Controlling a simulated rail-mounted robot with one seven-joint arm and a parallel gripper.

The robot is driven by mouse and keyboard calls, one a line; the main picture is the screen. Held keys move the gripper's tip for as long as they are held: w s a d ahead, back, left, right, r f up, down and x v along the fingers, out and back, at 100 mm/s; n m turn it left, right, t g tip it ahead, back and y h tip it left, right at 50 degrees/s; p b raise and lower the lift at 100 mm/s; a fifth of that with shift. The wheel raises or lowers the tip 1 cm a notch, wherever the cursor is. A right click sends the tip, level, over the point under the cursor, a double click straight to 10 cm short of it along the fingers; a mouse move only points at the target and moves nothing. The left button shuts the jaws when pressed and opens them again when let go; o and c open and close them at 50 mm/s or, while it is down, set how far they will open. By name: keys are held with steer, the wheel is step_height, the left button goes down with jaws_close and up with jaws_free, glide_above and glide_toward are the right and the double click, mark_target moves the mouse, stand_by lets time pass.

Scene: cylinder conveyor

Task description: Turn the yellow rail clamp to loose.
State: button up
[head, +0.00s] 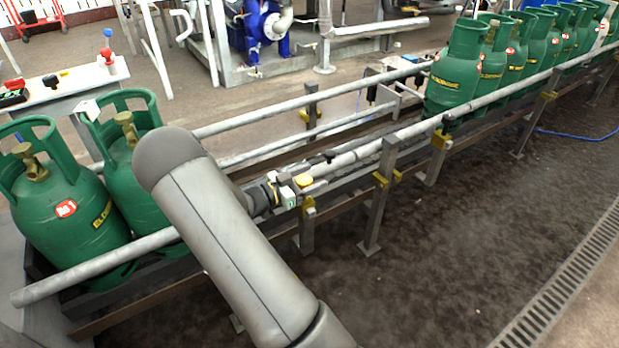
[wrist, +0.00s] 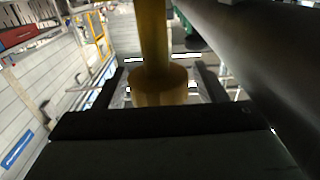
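The yellow rail clamp (head: 305,181) sits at the near guard rail, just right of my gripper, in the head view. My gripper (head: 284,190) is low at the rail beyond my arm link, which hides part of it. In the wrist view a yellow post with a wider round end (wrist: 160,86) stands between the two dark fingers of my gripper (wrist: 163,82). The fingers are apart, one on each side of the yellow part, and light gaps show beside it. I see no clear contact. Whether the clamp is tight or loose cannot be told.
Two green gas cylinders (head: 68,205) stand on the conveyor at the left, close to my arm. A row of green cylinders (head: 455,78) stands at the upper right. Other yellow brackets (head: 381,179) sit on the rail posts. The dark floor in front is clear.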

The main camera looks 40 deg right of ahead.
mark_target(310, 177)
steer(key=shift+r, duration=0.1)
steer(key=shift+r, duration=0.35)
step_height(310, 177, up, 3)
steer(key=shift+p, duration=0.7)
steer(key=s+a+r+p, duration=0.4)
steer(key=s+a+r, duration=0.3)
steer(key=s+r, duration=0.2)
steer(key=s, duration=0.2)
steer(key=shift+s+a+p, duration=0.3)
steer(key=shift+s, duration=0.1)
steer(key=shift+r, duration=0.1)
